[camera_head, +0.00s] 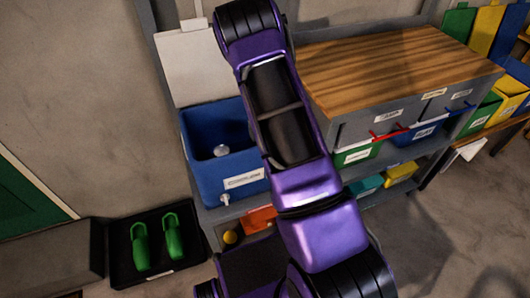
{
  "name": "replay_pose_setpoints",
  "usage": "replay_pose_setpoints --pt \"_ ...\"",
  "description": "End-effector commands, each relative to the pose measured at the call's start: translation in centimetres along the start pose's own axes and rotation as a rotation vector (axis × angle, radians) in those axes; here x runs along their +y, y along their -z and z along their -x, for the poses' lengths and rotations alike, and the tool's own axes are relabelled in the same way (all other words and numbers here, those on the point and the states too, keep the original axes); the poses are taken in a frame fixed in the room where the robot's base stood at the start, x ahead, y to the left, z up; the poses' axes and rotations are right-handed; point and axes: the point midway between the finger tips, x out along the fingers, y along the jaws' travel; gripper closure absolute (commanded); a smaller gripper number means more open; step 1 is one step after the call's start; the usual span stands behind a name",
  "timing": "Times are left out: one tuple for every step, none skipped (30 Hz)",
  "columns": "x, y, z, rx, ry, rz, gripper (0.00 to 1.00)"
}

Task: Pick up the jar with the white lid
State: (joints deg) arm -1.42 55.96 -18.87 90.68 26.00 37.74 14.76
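I cannot make out a jar with a white lid for certain. A small, pale round thing (221,151) lies inside the blue tub (196,170); it is too small to tell whether it is a lid or part of the tub. My purple arm crosses the middle of the view from bottom to top and hides part of the tub and the worktop's left end. My gripper is not in view.
The wooden worktop (400,65) looks bare where visible. Below it are green (358,154), blue (421,133) and yellow (400,173) bins. A black tray (155,275) with green shoes (173,237) lies at lower left. Open floor is at lower right.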

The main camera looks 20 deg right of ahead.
Motion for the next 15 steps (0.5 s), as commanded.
replay_pose_setpoints --pt "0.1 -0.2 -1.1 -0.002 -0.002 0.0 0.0" --pt "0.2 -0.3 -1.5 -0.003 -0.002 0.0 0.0" --pt "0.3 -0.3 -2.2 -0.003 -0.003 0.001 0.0" --pt "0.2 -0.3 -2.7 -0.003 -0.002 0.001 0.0" --pt "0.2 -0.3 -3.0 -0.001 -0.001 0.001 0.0" --pt "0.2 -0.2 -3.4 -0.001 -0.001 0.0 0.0" --pt "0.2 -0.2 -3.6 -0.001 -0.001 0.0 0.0" --pt "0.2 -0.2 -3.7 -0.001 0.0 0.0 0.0" --pt "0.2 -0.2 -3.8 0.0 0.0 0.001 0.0" --pt "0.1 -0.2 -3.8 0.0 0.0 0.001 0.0" --pt "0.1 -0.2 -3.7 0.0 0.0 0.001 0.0" --pt "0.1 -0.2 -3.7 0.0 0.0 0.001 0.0" --pt "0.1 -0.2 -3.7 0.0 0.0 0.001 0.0" --pt "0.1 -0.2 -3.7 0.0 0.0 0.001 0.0" --pt "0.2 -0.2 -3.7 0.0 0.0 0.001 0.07"
